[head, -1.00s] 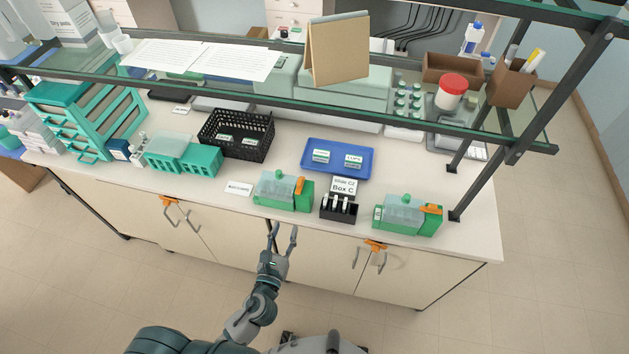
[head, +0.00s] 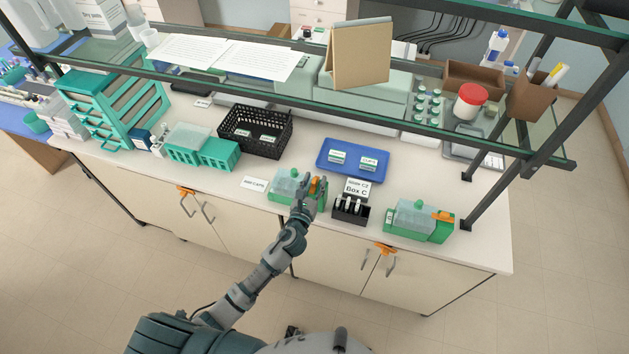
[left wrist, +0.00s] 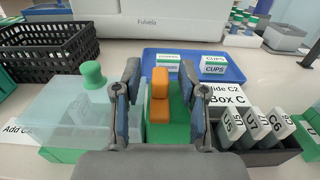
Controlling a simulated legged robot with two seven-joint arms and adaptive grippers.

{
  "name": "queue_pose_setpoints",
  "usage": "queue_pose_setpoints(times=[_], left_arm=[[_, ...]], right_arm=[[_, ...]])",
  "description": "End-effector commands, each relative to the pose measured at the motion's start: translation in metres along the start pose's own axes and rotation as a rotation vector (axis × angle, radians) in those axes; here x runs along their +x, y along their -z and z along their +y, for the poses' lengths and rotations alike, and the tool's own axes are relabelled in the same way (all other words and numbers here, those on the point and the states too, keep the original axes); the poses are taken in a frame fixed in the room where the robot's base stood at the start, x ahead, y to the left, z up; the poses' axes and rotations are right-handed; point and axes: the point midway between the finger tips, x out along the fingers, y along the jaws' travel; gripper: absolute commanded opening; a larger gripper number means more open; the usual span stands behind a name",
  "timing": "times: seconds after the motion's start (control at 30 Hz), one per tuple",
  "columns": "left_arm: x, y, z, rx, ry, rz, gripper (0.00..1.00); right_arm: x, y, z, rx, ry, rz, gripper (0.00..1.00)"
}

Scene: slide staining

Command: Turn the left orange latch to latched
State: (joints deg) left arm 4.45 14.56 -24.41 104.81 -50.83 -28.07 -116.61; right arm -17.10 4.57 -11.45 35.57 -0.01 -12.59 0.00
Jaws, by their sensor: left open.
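The left green box (head: 282,199) with a clear lid stands near the front edge of the bench. Its orange latch (head: 317,187) stands at the box's right end. In the left wrist view the latch (left wrist: 160,97) points away from me, on a green base between my fingers. My left gripper (head: 314,183) is open, with one finger on each side of the latch; I cannot tell whether either touches it. In the left wrist view the left gripper (left wrist: 160,90) shows both fingers apart. A second green box (head: 405,219) with an orange latch (head: 442,216) stands to the right. My right gripper is not in view.
A black slide holder (head: 350,212) stands just right of the left box, with a Box C card (head: 356,187) behind it. A blue tray (head: 352,173) and a black basket (head: 284,142) lie behind. The shelf's dark rail (head: 350,125) crosses above the bench.

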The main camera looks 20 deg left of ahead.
Motion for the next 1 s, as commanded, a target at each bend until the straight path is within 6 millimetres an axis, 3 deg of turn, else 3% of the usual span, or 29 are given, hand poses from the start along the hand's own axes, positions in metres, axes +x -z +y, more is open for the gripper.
queue_pose_setpoints(times=[0.3,0.47,1.0], left_arm=[[0.0024,0.0001,0.0000,0.000,0.000,0.000,0.39],[0.0024,0.0002,0.0000,0.000,0.000,0.000,0.00],[0.0023,0.0008,-0.0008,-0.003,-0.102,0.002,0.00]], right_arm=[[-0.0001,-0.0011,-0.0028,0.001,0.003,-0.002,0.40],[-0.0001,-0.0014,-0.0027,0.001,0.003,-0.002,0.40],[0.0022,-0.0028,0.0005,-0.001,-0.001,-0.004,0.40]])
